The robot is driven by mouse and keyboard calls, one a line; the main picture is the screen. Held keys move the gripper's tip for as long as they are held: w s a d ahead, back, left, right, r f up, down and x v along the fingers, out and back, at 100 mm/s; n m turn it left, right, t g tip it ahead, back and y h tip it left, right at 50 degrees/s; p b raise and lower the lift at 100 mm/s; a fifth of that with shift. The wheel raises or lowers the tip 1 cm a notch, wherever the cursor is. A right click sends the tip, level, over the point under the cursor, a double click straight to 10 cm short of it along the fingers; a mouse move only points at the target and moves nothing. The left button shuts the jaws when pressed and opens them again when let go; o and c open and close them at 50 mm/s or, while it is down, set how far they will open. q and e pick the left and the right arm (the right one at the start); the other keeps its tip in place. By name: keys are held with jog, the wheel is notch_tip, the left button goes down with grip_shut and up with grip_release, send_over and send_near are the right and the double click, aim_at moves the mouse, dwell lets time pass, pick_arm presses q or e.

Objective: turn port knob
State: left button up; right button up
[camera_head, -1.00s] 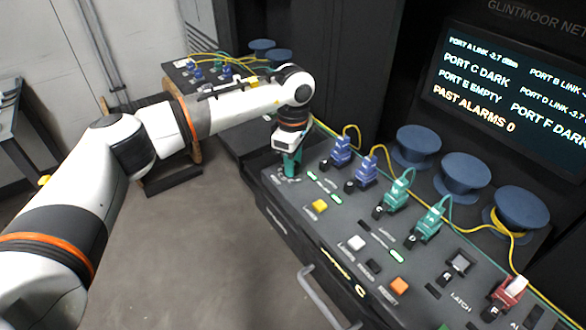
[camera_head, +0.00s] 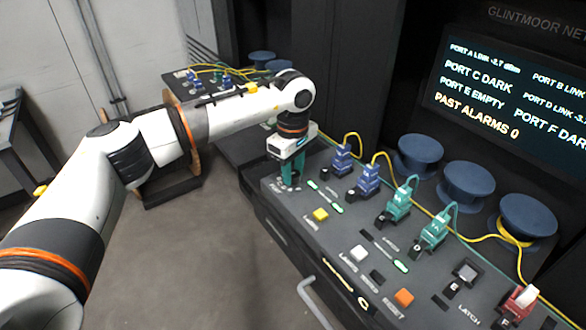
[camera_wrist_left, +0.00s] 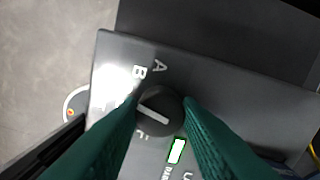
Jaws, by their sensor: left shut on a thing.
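The port knob (camera_wrist_left: 160,108) is a round black dial with a pale pointer line, seen in the left wrist view. Letters such as A and B are printed around it on the dark panel (camera_wrist_left: 225,75). My left gripper (camera_wrist_left: 160,112) has its green fingers on both sides of the knob and is shut on it. In the head view my left gripper (camera_head: 291,172) points down at the panel's far left corner, and its fingers hide the knob there. My right gripper is not in view.
Blue connectors (camera_head: 342,158), teal connectors (camera_head: 398,204) and a red connector (camera_head: 519,302) stand along the panel with yellow and green cables. Yellow (camera_head: 321,215), white (camera_head: 359,253) and orange (camera_head: 403,298) buttons lie in front. Blue spools (camera_head: 467,186) and a screen (camera_head: 510,95) are behind.

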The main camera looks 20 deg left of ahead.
aim_at(293, 173)
pick_arm(q)
jog(key=o, duration=1)
jog(key=shift+r, duration=0.15)
notch_tip(293, 173, up, 12)
jog(key=shift+f+b, duration=0.1)
jog(key=shift+b, duration=0.75)
